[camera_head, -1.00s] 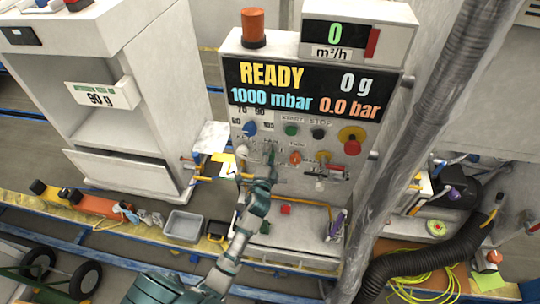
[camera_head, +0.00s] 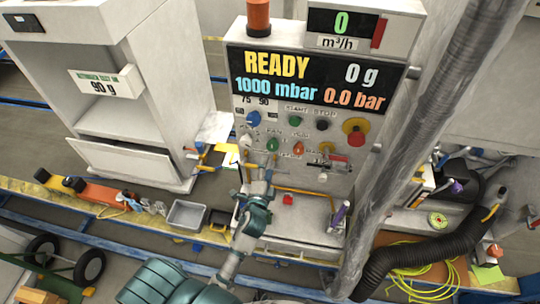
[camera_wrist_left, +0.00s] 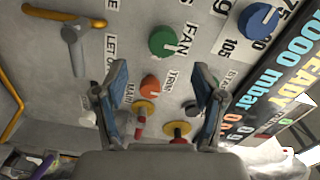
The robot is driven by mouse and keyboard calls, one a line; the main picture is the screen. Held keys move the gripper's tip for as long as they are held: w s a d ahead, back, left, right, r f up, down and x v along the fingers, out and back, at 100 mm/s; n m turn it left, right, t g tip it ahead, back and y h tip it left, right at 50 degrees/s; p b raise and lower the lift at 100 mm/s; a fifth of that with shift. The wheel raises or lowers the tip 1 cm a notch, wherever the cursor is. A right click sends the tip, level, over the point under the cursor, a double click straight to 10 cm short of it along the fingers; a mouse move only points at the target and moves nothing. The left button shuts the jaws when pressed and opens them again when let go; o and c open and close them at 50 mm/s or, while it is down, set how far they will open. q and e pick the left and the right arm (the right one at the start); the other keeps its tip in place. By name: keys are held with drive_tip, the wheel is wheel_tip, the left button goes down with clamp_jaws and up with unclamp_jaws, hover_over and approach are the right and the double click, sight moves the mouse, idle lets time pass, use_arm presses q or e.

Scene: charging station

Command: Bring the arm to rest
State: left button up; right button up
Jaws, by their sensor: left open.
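My left arm comes up from the bottom of the head view. Its gripper (camera_head: 259,172) is in front of the lower left part of the white control panel (camera_head: 340,185), below the green FAN knob (camera_head: 272,145). In the left wrist view the two blue-tipped fingers (camera_wrist_left: 160,68) stand well apart with nothing between them. Past them are the green FAN knob (camera_wrist_left: 169,40) and an orange knob (camera_wrist_left: 150,83); both look apart from the fingers. My right gripper is not in view.
The display (camera_head: 313,79) reads READY. A corrugated hose (camera_head: 430,130) rises to the right of the panel. A yellow handle (camera_wrist_left: 50,16) juts out near the gripper. A grey tray (camera_head: 187,214) lies left of the arm, and a white cabinet (camera_head: 150,100) stands behind it.

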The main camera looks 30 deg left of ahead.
use_arm(q)
drive_tip(key=shift+v, duration=1.1)
